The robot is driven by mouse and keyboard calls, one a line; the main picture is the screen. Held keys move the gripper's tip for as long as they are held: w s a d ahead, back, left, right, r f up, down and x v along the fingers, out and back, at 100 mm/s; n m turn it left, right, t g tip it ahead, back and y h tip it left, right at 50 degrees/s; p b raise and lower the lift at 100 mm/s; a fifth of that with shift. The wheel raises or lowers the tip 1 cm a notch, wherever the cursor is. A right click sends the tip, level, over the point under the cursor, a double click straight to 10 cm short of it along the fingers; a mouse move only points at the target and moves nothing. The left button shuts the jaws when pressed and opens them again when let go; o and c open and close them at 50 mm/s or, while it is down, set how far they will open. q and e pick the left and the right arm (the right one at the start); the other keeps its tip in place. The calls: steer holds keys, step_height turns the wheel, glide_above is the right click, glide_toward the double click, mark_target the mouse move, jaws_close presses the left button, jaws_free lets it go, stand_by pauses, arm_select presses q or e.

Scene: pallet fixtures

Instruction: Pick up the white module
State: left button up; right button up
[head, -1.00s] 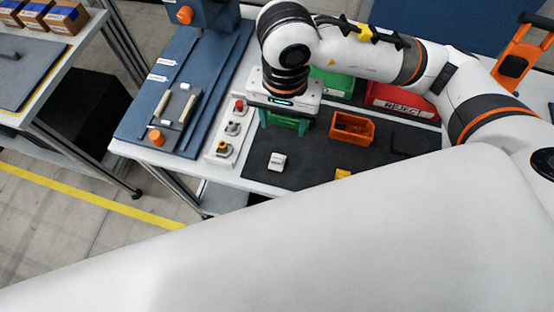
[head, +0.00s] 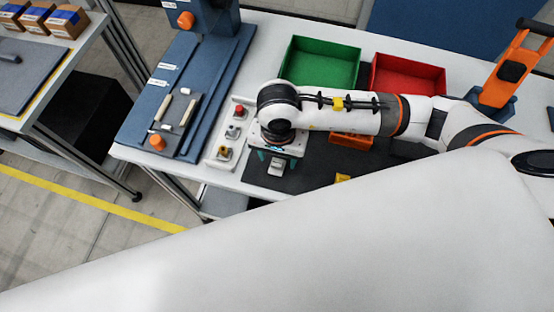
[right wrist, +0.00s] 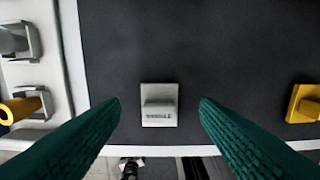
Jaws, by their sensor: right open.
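The white module (head: 276,168) lies on the dark mat near the table's front edge. My right gripper (head: 278,160) is open, with green fingers, close to the module. In the right wrist view the fingertips of the right gripper (right wrist: 160,104) appear to either side of the module, with dark mat visible between; their height above it is hard to tell. My left gripper is not in view.
A yellow part (right wrist: 306,104) lies to the right. An orange bin (head: 352,141) is partly hidden by my arm. Green (head: 320,41) and red (head: 444,78) bins stand behind.

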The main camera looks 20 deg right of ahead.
steer(key=shift+f, duration=1.2)
steer(key=c, duration=1.1)
steer(key=shift+o, duration=0.2)
steer(key=shift+r, duration=0.15)
